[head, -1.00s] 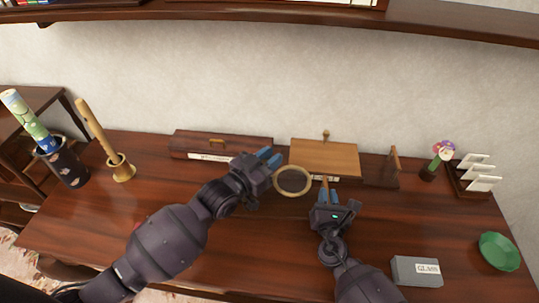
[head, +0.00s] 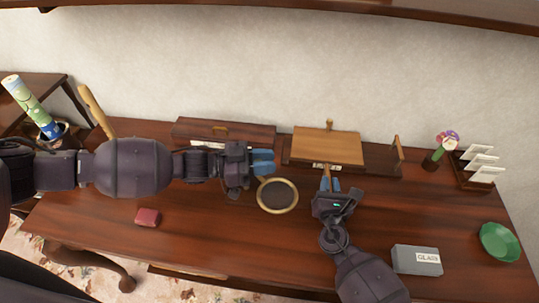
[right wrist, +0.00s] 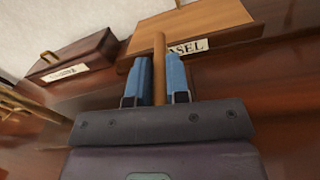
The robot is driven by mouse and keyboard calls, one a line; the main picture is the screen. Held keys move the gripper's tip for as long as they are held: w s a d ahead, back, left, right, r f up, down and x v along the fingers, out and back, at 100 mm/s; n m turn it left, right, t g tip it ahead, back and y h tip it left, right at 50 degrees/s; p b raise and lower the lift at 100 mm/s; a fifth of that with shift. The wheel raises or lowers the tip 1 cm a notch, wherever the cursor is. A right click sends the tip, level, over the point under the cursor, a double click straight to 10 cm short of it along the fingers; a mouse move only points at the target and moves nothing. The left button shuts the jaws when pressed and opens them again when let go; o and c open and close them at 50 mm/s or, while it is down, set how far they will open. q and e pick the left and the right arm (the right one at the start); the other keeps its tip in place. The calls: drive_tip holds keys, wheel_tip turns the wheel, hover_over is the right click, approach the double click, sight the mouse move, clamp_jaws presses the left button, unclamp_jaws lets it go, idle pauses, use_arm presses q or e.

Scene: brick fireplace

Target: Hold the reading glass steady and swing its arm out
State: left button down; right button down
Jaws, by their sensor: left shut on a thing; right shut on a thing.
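The reading glass (head: 277,196) is a dark round lens in a tan ring, above the middle of the desk in the head view. My left gripper (head: 263,162) is shut at the ring's far edge, its blue fingers hiding the gripped part. My right gripper (head: 330,185) is shut on a slim wooden arm (head: 325,172), to the right of the lens. In the right wrist view the wooden arm (right wrist: 160,62) stands between the blue fingers (right wrist: 159,80). Whether this arm joins the ring is not visible.
A light wooden box (head: 327,146) labelled EASEL and a dark box (head: 225,131) stand behind the grippers. A grey box (head: 415,260), a green bowl (head: 499,242) and a letter rack (head: 478,170) are at right. A red block (head: 148,217) lies front left. The front middle is clear.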

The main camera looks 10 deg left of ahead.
use_arm(q)
drive_tip(key=shift+s+a+m+g+y, duration=0.3)
drive_tip(key=shift+s+a+m+g, duration=0.35)
drive_tip(key=shift+m+g, duration=1.05)
drive_tip(key=shift+s+a+m+g+y, duration=0.4)
drive_tip(key=shift+a+m+g, duration=0.55)
drive_tip(key=shift+g, duration=1.5)
drive_tip(key=shift+s+a+m+g+y, duration=0.2)
drive_tip(key=shift+s+a+m+g, duration=0.4)
drive_tip(key=shift+m+g, duration=1.15)
drive_tip(key=shift+n+g, duration=0.3)
use_arm(e)
drive_tip(key=shift+d, duration=0.1)
use_arm(q)
drive_tip(key=c, duration=0.9)
unclamp_jaws()
drive_tip(key=v, duration=1.2)
drive_tip(key=shift+f, duration=0.1)
use_arm(e)
drive_tip(key=c, duration=1)
unclamp_jaws()
drive_tip(key=shift+s, duration=0.1)
